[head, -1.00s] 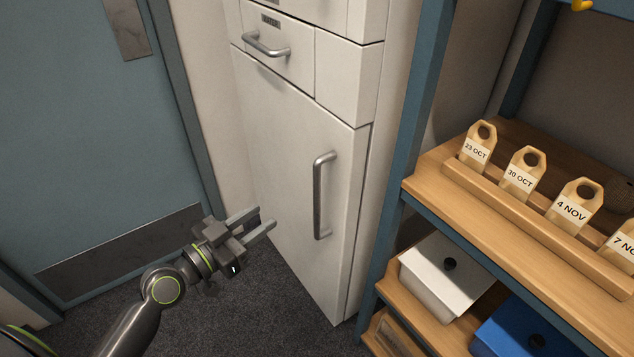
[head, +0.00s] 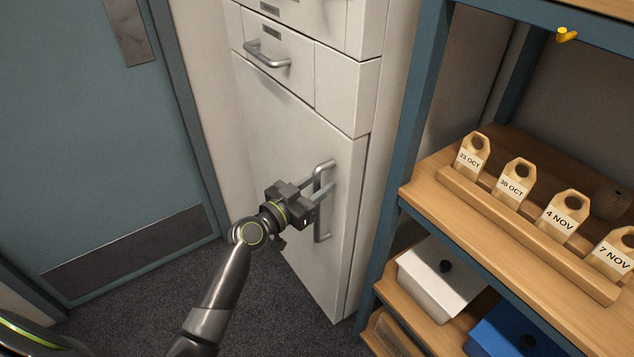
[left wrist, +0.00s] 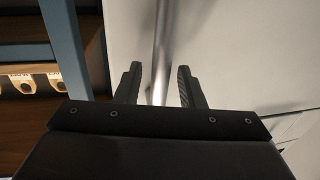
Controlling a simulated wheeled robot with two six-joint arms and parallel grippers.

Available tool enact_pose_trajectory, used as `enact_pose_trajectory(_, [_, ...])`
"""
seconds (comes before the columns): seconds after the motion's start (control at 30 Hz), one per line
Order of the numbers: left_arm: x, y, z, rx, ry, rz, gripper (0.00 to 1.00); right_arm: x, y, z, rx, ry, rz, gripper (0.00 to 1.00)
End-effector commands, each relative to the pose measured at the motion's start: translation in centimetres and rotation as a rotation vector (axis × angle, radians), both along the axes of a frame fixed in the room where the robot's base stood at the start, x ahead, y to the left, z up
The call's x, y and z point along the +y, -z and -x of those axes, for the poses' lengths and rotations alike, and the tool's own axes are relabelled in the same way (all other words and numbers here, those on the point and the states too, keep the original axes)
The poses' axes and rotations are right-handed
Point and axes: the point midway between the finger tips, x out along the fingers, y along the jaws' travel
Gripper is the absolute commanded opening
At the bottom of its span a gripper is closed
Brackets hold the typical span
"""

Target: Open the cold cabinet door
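The cold cabinet door (head: 285,180) is a tall white panel below the drawers, and it is shut. Its vertical metal bar handle (head: 321,238) is near the door's right edge. My left gripper (head: 325,190) is at the upper middle of this handle. In the left wrist view the handle (left wrist: 161,45) runs between the two open fingers (left wrist: 157,85), with a visible gap on either side. Part of the handle is hidden behind the gripper in the head view. My right gripper does not show.
A blue-framed shelf (head: 408,130) with wooden boards stands close on the right. It holds dated tags (head: 515,184), a white bin (head: 440,285) and a blue bin (head: 515,335). A drawer handle (head: 266,55) sticks out above the door. A blue room door (head: 90,130) is at left.

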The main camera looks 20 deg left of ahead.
Motion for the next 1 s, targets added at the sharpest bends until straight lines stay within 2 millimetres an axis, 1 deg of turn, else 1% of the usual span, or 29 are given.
enact_pose_trajectory(0.1, [-0.19, 0.01, -0.33, 0.000, 0.000, 0.001, 0.35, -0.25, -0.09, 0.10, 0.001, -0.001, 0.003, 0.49])
enact_pose_trajectory(0.33, [-0.19, 0.02, -0.36, 0.000, 0.000, 0.001, 0.35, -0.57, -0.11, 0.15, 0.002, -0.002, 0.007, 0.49])
enact_pose_trajectory(0.37, [-0.18, 0.02, -0.36, 0.000, 0.000, 0.001, 0.33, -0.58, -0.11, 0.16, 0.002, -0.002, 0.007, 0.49])
enact_pose_trajectory(0.6, [-0.17, 0.02, -0.34, 0.000, 0.000, 0.001, 0.01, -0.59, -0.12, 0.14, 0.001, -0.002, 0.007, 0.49])
enact_pose_trajectory(0.63, [-0.16, 0.02, -0.34, 0.000, 0.000, 0.001, 0.00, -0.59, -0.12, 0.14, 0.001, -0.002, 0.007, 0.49])
enact_pose_trajectory(0.87, [-0.16, 0.04, -0.33, 0.000, 0.000, 0.001, 0.00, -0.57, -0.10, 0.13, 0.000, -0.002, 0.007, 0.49])
enact_pose_trajectory(1.0, [-0.17, 0.19, -0.29, 0.000, 0.007, 0.000, 0.00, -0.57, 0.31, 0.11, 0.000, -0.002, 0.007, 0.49])
